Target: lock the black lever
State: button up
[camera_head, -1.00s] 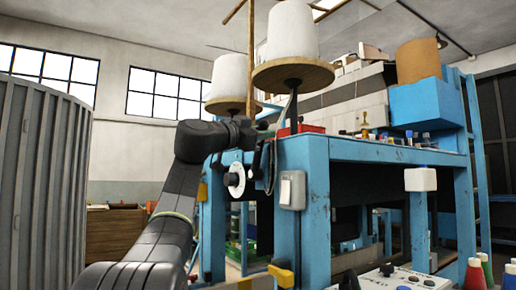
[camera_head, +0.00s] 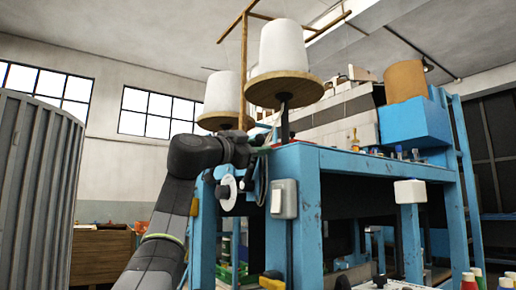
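My dark arm rises from the bottom, and my gripper (camera_head: 256,147) is at the left end of the blue work table (camera_head: 335,160), below the thread cones. The gripper is small and dark against dark parts there, so I cannot tell if its fingers are open or shut or touch anything. I cannot single out the black lever for certain. A dark slim part (camera_head: 262,180) hangs just below the gripper, beside a white disc (camera_head: 227,192). A black knob (camera_head: 380,281) shows at the bottom edge, on a panel mostly cut off.
White thread cones (camera_head: 283,48) stand on round wooden plates above the gripper. A grey switch box (camera_head: 284,199) is on the table's front leg. A yellow handle (camera_head: 271,283) is low in front. A corrugated grey cylinder (camera_head: 35,190) fills the left side.

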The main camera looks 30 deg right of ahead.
jog(key=shift+o, duration=1.4)
jog(key=b+v, duration=0.3)
jog(key=v, duration=1)
jog(key=shift+a, duration=0.4)
jog(key=shift+f, duration=0.1)
jog(key=p+x, duration=0.3)
jog(key=x, duration=1.1)
jog(key=shift+s, duration=0.1)
jog(key=shift+a, duration=0.1)
